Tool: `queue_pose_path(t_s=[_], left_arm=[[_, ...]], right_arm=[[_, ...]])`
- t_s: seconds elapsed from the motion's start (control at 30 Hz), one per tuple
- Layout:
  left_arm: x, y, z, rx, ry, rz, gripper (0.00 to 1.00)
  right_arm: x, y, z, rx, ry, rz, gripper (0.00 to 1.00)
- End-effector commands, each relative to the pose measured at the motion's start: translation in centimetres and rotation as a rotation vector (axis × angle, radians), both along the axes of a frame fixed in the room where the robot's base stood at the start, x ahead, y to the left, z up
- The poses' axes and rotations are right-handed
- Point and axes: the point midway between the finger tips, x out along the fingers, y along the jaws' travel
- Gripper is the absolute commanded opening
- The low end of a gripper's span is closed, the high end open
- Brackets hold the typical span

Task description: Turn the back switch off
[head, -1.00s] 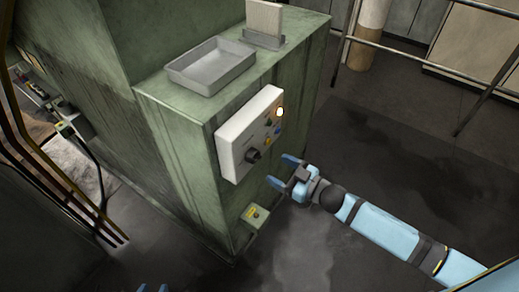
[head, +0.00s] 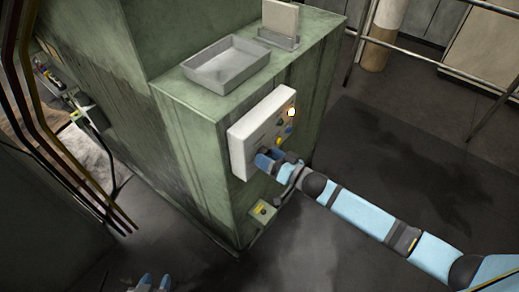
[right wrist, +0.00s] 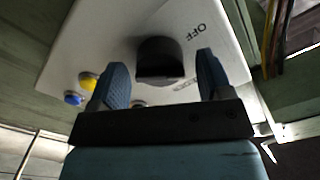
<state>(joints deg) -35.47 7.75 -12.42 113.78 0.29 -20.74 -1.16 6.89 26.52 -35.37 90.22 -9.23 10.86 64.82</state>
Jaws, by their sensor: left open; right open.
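The white control panel (head: 262,128) is on the side of the green machine. In the right wrist view a black rotary switch (right wrist: 160,60) sits on the panel (right wrist: 105,45), with the printed word OFF beside it. My right gripper (head: 268,160) is open at the panel's lower part and hides the switch in the head view. In the right wrist view its blue fingers (right wrist: 163,82) stand on either side of the switch, with a gap on both sides. My left gripper (head: 153,281) shows only its fingertips at the bottom edge of the head view.
A lit lamp (head: 291,112) and coloured buttons (head: 284,136) are on the panel. A small box with a yellow face (head: 262,211) is mounted below. A grey tray (head: 226,66) sits on the machine top. Metal railings (head: 430,62) stand at the right; the floor between is clear.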

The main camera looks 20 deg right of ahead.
Motion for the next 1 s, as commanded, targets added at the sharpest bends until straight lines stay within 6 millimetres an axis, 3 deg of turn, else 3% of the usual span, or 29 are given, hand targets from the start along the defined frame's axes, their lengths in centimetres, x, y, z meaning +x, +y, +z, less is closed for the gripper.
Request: queue_pose_path(t_s=[0.13, 0.4, 1.0], left_arm=[[-0.14, -0.14, -0.24, -0.001, 0.006, -0.001, 0.43], [-0.2, -0.29, -0.18, -0.004, 0.006, -0.001, 0.43], [-0.18, -0.35, -1.13, -0.005, 0.006, -0.003, 0.43]], right_arm=[[0.0, 0.0, -0.04, -0.002, -0.001, 0.0, 0.7], [0.0, -0.01, -0.03, -0.002, -0.002, 0.0, 0.12], [0.01, 0.01, -0.08, -0.5, -0.393, 0.0, 0.12]])
